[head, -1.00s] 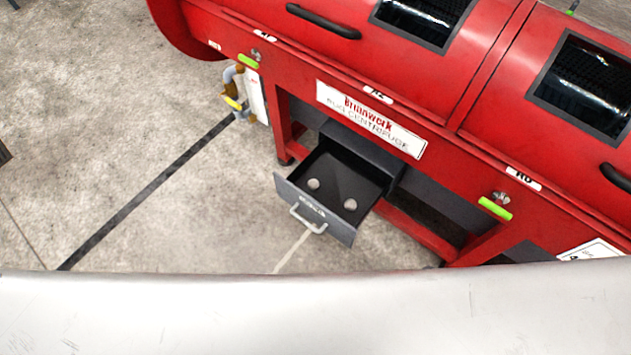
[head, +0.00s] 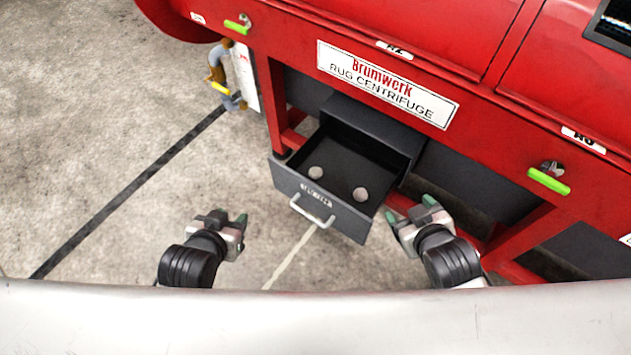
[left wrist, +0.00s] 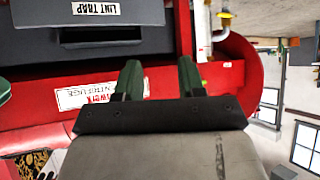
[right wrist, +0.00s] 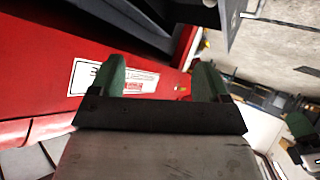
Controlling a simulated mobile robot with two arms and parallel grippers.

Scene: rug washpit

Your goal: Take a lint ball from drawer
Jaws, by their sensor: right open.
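The dark grey drawer (head: 335,215) is pulled out from under the red machine, with a pale handle on its front. Two greyish lint balls lie apart on its floor, one at the left (head: 315,172) and one at the right (head: 361,194). My left gripper (head: 228,218) is in front of the drawer to its left, open and empty. My right gripper (head: 410,212) is just right of the drawer, open and empty. In the left wrist view the drawer front with its LINT TRAP label (left wrist: 96,9) shows beyond the open fingers (left wrist: 160,78).
The red rug centrifuge (head: 470,75) stands over and behind the drawer, with its frame legs on both sides. The concrete floor (head: 100,130) at the left is clear.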

